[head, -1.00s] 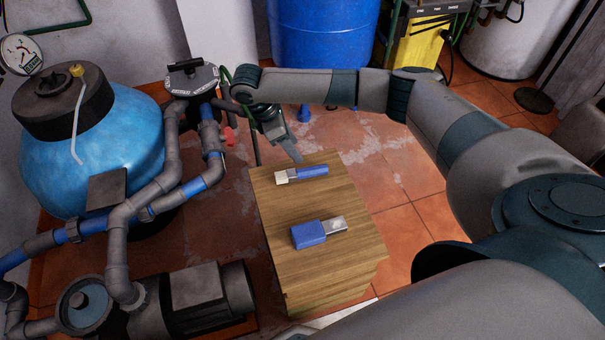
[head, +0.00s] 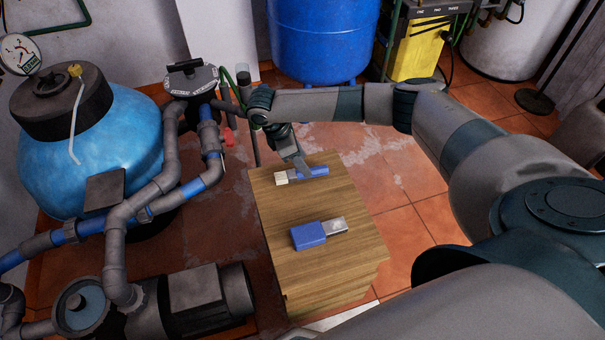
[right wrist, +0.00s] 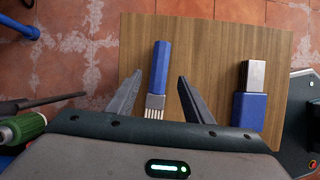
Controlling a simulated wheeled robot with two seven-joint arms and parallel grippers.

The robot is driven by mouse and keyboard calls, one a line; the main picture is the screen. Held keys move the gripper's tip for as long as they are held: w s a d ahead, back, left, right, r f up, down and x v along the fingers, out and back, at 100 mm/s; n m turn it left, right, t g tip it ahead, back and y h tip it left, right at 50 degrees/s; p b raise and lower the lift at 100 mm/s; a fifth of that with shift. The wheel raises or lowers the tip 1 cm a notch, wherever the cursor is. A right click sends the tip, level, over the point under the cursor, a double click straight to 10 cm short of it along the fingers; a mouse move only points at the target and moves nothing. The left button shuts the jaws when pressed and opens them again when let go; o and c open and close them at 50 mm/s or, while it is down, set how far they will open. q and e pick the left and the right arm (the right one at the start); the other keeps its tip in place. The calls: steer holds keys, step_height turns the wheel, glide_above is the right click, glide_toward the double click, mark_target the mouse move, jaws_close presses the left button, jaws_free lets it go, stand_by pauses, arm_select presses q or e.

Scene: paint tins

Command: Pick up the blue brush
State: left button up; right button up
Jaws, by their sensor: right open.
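The blue brush (head: 318,170) lies flat near the far edge of the wooden block top (head: 290,205), its pale bristles pointing left in the head view. In the right wrist view the brush (right wrist: 160,62) lies between the open fingers, bristles toward the palm. My right gripper (head: 305,170) is open, its fingers pointing down over the brush; I cannot tell if they touch it. It also shows in the right wrist view (right wrist: 160,77), with a finger on each side and nothing held. My left gripper is not in view.
A blue-handled tool with a flat metal end (head: 309,235) lies nearer on the same top, also seen in the right wrist view (right wrist: 249,108). A blue tank with pipes (head: 95,150) and a pump (head: 205,300) stand left. A blue barrel (head: 322,40) stands behind.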

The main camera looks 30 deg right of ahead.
steer(key=f, duration=0.3)
steer(key=shift+d+f+b, duration=0.25)
steer(key=shift+d+b, duration=0.05)
steer(key=shift+b, duration=0.05)
steer(key=shift+s+d+f, duration=0.15)
steer(key=shift+d+f, duration=0.1)
steer(key=shift+f, duration=0.3)
steer(key=shift+c, duration=0.3)
steer(key=c, duration=1.1)
